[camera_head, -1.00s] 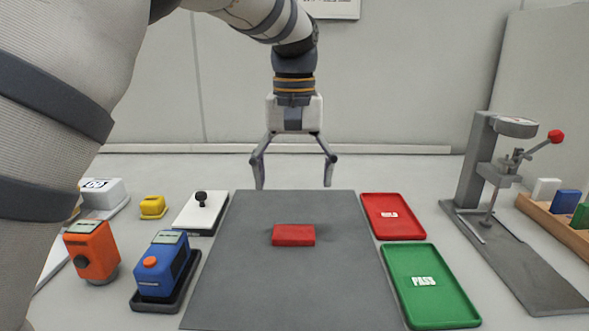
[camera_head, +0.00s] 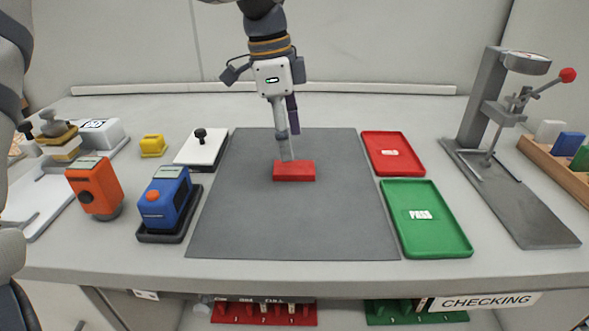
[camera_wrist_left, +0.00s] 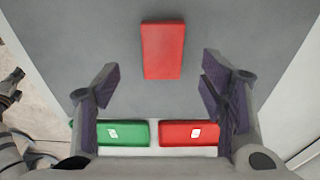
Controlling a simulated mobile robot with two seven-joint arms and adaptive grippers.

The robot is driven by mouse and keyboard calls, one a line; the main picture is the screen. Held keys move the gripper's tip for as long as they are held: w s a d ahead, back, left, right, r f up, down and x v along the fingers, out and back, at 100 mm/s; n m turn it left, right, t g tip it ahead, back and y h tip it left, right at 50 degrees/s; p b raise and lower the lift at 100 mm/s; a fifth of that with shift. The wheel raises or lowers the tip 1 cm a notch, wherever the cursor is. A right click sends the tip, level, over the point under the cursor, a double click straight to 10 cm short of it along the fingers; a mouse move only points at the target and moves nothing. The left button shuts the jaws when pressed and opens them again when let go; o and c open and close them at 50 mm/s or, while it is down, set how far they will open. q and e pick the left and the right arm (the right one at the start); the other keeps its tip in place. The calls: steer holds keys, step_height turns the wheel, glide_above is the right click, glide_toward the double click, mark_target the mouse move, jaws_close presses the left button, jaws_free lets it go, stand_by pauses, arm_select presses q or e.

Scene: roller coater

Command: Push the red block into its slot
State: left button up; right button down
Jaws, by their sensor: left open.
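The red block (camera_head: 294,172) lies flat on the dark grey mat (camera_head: 300,225) in the head view. In the left wrist view the red block (camera_wrist_left: 163,51) lies ahead of my fingers. My left gripper (camera_head: 289,143) hangs over the mat, seen edge-on, its lower finger overlapping the far side of the block in the picture. I cannot tell whether it touches. In the left wrist view my left gripper (camera_wrist_left: 157,92) has its fingers spread with nothing between them. My right gripper is not in view. I cannot make out which slot belongs to the block.
A wooden rack (camera_head: 553,160) with white, blue and green blocks stands far right, beside a lever press (camera_head: 497,100). Red (camera_head: 393,171) and green (camera_head: 428,240) trays lie right of the mat. Blue (camera_head: 166,197) and orange (camera_head: 95,187) devices stand left. The mat's front is clear.

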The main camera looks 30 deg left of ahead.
mark_target(294, 167)
arm_select(q)
steer(key=f, duration=0.5)
steer(key=shift+w+d+f, duration=0.2)
steer(key=shift+w+d, duration=0.15)
steer(key=shift+w, duration=0.05)
steer(key=c, duration=1.3)
steer(key=shift+r, duration=0.1)
